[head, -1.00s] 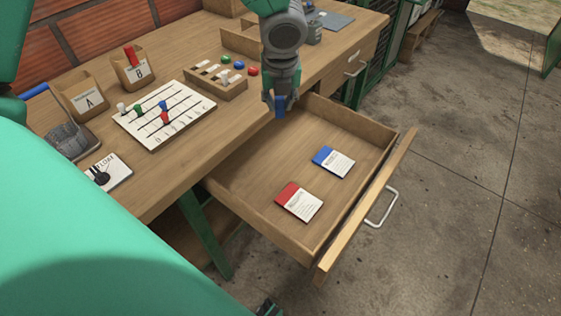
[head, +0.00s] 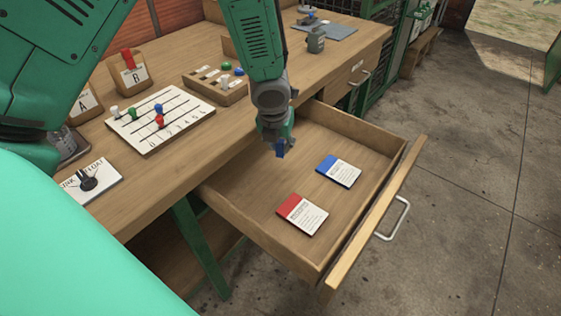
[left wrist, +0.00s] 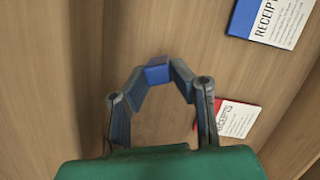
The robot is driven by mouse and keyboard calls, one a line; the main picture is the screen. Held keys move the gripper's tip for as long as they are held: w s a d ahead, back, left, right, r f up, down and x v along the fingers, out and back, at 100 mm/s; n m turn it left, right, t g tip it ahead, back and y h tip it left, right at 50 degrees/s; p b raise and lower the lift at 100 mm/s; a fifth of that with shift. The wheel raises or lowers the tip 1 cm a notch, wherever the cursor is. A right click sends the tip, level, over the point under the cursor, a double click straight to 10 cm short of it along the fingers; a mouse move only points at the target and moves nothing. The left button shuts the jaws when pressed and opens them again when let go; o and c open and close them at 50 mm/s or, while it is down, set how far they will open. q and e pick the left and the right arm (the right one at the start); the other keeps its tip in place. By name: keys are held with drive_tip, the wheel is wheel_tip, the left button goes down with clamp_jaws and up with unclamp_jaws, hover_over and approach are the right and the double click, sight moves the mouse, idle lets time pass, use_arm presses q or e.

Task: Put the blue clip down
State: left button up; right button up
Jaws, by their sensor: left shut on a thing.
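The blue clip (head: 280,149) is a small blue block at the tip of my left gripper (head: 277,142). In the left wrist view the clip (left wrist: 158,73) sits between the two fingertips of the left gripper (left wrist: 158,75), which are shut on it. The gripper points down over the back left part of the open drawer (head: 250,195). The clip appears to be above the drawer floor; its exact height is hard to tell. My right gripper is not in view.
In the drawer lie a blue-topped receipt pad (head: 339,170) and a red-topped one (head: 302,214). On the desk stand a peg board (head: 160,120), a wooden tray with knobs (head: 215,85) and holder B (head: 130,76). The drawer floor left of the pads is clear.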

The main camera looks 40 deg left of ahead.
sight(277, 155)
use_arm(q)
drive_tip(key=shift+a+f, duration=0.25)
drive_tip(key=shift+f, duration=0.1)
wheel_tip(277, 155, down, 4)
drive_tip(key=shift+a+r+b, duration=0.1)
drive_tip(key=shift+a+b, duration=0.05)
drive_tip(key=shift+b, duration=0.65)
drive_tip(key=shift+f, duration=0.25)
drive_tip(key=shift+d+r, duration=0.2)
drive_tip(key=shift+d, duration=0.25)
drive_tip(key=shift+c, duration=0.3)
drive_tip(key=shift+f, duration=0.15)
drive_tip(key=o, duration=0.8)
drive_tip(key=shift+a, duration=0.15)
drive_tip(key=shift+a+f, duration=0.1)
drive_tip(key=shift+a, duration=0.15)
